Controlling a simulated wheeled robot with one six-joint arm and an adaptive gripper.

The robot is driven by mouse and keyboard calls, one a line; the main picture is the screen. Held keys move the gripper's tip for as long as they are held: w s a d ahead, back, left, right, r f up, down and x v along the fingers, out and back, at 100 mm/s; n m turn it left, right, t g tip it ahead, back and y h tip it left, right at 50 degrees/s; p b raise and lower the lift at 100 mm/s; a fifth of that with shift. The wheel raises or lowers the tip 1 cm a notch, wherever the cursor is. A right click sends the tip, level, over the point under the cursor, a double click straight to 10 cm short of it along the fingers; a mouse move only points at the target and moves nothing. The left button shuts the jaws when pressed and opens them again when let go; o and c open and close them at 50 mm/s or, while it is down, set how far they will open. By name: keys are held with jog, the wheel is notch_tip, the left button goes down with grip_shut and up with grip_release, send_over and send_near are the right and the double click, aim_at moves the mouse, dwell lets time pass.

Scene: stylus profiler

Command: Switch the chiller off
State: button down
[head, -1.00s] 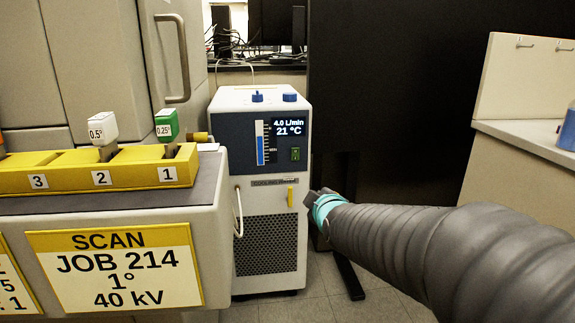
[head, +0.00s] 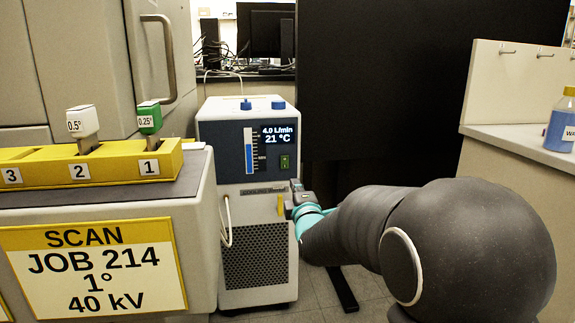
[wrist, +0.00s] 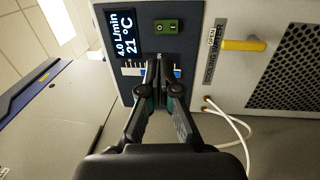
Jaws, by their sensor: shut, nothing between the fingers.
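The chiller (head: 258,265) is a white and dark-blue box. Its lit display (head: 278,135) reads 4.0 L/min and 21 °C. A small green rocker switch (head: 284,161) sits below the display; it also shows in the wrist view (wrist: 168,26). I cannot tell which side of it is pressed. My gripper (head: 296,187) is at the chiller's front right, just below the switch in the head view. In the wrist view my gripper (wrist: 161,62) is shut and empty, its tips over the level gauge, apart from the switch. The tips partly hide the gauge.
A yellow valve handle (head: 280,205) labelled cooling water sits below the switch. White hoses (head: 226,222) leave the chiller's left side. A bench with a yellow slotted rack (head: 110,163) stands left. A counter with a blue bottle (head: 563,125) is right.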

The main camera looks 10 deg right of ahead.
aim_at(285, 159)
jog(key=w, duration=0.4)
jog(key=w+r, duration=0.1)
jog(key=w, duration=0.8)
jog(key=shift+w+r, duration=0.2)
jog(key=shift+r, duration=0.1)
jog(key=shift+a, duration=0.1)
